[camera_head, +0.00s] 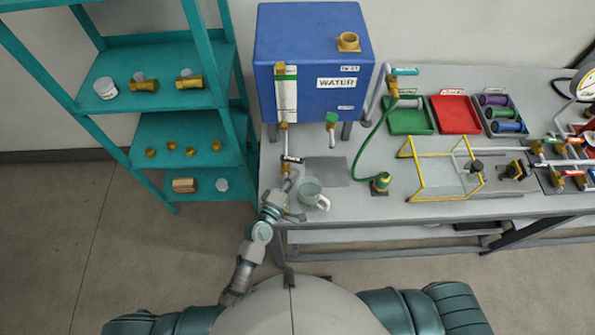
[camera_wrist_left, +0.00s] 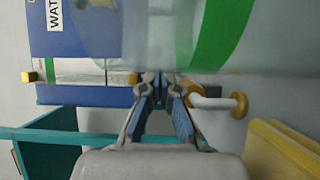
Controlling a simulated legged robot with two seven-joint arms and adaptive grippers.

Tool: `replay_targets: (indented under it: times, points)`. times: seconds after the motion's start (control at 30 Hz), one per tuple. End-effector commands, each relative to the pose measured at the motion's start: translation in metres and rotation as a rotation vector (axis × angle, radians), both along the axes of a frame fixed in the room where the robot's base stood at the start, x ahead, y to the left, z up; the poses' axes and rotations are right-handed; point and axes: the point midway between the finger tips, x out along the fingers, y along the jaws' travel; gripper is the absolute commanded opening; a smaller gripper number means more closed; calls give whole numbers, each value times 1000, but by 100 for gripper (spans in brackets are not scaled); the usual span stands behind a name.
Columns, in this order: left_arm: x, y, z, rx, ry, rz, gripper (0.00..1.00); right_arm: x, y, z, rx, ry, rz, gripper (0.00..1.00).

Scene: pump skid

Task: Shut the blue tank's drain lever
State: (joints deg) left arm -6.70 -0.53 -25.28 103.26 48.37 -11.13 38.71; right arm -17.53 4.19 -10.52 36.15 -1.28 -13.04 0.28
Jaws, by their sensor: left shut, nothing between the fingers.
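The blue tank (camera_head: 309,48) marked WATER stands at the table's back left; it also shows in the left wrist view (camera_wrist_left: 105,35). Under its front right, a green lever (camera_head: 332,117) sits on a small outlet with a pale pipe. Under its left front, a pipe runs down from a brass fitting (camera_head: 284,126) to a small black piece (camera_head: 291,159). I cannot tell which fitting is the drain. My left gripper (camera_head: 289,183) is shut and empty, just below that black piece, left of a clear mug. Its fingers (camera_wrist_left: 160,78) show in the wrist view. My right gripper is not seen.
The clear mug (camera_head: 314,197) stands close on the gripper's right. A grey plate (camera_head: 327,171) lies behind it. A green hose (camera_head: 364,143) reaches a green-and-brass fitting (camera_head: 380,183). Teal shelves (camera_head: 185,120) stand at left. A blurred clear surface with a green band (camera_wrist_left: 208,35) crosses the wrist view.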

Motion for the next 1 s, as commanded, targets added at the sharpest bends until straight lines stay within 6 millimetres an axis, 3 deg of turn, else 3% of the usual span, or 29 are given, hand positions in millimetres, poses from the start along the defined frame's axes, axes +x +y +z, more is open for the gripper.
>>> replay_targets:
  times: [0.2, 0.43, 0.6, 1.0]
  points:
    - [-42, 18, -1, 9, 3, -2, 0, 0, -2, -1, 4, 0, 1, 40]
    - [-75, 35, -1, 12, 3, -2, 0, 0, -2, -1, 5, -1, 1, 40]
    - [-84, 42, -1, 11, 1, -2, 0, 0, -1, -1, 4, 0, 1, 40]
    - [-85, 43, -1, 10, 2, -1, 0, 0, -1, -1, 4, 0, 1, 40]
